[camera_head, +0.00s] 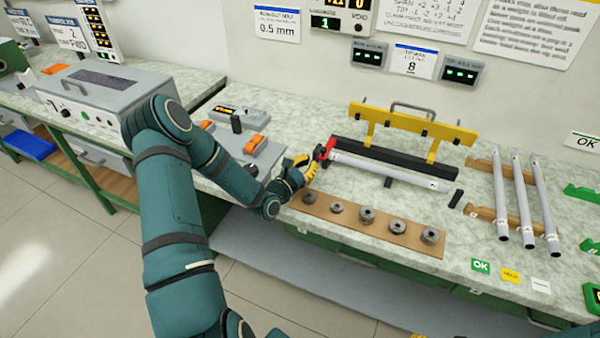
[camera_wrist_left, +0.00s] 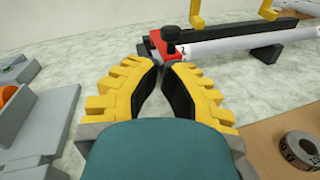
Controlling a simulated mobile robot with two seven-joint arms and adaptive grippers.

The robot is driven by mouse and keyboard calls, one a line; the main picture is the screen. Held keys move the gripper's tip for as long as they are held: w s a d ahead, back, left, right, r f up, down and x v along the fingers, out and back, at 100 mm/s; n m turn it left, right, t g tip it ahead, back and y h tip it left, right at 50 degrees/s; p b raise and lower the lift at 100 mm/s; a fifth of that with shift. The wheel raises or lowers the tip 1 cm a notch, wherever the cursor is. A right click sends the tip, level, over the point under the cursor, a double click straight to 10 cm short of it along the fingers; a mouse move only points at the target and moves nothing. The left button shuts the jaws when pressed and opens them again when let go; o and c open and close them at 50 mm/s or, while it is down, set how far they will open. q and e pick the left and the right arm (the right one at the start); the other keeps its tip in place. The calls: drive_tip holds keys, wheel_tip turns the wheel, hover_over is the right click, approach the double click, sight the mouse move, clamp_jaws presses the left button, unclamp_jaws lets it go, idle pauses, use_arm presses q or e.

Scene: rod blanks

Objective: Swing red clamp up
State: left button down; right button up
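The red clamp (camera_head: 327,149) sits at the left end of a black rest (camera_head: 385,158) on the bench, beside the end of a grey rod (camera_head: 385,170). In the left wrist view the red clamp (camera_wrist_left: 159,46) carries a black knob (camera_wrist_left: 172,36). My left gripper (camera_head: 314,168) is just left of the clamp. In the left wrist view its yellow fingers (camera_wrist_left: 162,66) point at the knob, with a narrow gap between the tips and nothing seen held. A yellow bit at the bottom edge (camera_head: 418,336) seems to be my right gripper; its fingers are hidden.
A yellow guard with a handle (camera_head: 415,122) stands behind the rest. A brown strip with several metal rings (camera_head: 325,220) lies in front. Several rods (camera_head: 520,195) lie on racks at right. A grey fixture with orange parts (camera_head: 265,158) is at left.

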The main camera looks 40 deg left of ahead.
use_arm(q)
drive_tip(key=shift+w, duration=1.55)
